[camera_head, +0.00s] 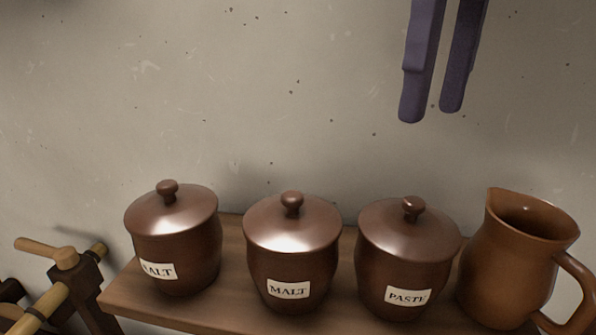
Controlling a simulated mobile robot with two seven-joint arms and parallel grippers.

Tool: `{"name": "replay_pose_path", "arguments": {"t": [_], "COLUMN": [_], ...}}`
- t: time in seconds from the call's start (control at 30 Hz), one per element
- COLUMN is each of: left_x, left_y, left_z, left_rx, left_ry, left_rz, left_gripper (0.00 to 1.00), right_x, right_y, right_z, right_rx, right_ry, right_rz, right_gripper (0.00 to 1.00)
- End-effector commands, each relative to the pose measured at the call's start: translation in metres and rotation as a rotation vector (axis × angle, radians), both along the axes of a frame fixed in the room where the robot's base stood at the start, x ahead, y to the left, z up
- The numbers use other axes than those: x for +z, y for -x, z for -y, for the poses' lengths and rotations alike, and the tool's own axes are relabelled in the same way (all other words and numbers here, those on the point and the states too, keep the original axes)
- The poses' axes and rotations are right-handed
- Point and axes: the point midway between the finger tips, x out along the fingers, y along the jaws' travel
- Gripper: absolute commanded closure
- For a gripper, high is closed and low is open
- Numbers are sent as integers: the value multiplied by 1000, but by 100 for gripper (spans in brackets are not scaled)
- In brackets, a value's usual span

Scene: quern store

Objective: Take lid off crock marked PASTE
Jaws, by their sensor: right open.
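The crock marked PASTE (392,283) stands upright on a wooden shelf (233,240), third from the left. It is dark brown, and its shiny brown lid (392,225) with a round knob (413,207) sits on it. My right gripper (431,114) comes in from the top. Its two purple fingers are apart, empty, and above the PASTE lid in the picture, not touching it. My left gripper does not show.
A lidded MALT crock (280,268) stands left of PASTE, and another crock (190,252) with a partly unclear "ALT" label stands further left. A brown jug (497,262) stands close on the right. A wooden device (62,285) is at lower left. A plain wall (250,100) is behind.

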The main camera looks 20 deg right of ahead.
Motion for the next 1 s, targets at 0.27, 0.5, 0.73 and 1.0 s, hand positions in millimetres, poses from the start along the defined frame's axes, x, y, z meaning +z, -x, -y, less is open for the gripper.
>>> {"name": "replay_pose_path", "arguments": {"t": [0.27,0.5,0.73,1.0], "left_x": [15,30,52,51], "left_y": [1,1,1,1], "left_z": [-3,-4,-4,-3], "left_rx": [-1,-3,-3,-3], "left_ry": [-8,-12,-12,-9], "left_rz": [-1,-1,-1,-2], "left_gripper": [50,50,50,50], "right_x": [-29,-51,-87,-97], "right_y": [1,2,2,1], "right_z": [11,7,3,2], "right_rx": [-22,-19,-19,-17], "right_ry": [43,40,38,37], "right_rz": [-9,-9,-9,-3], "right_gripper": [36,36,36,36]}}
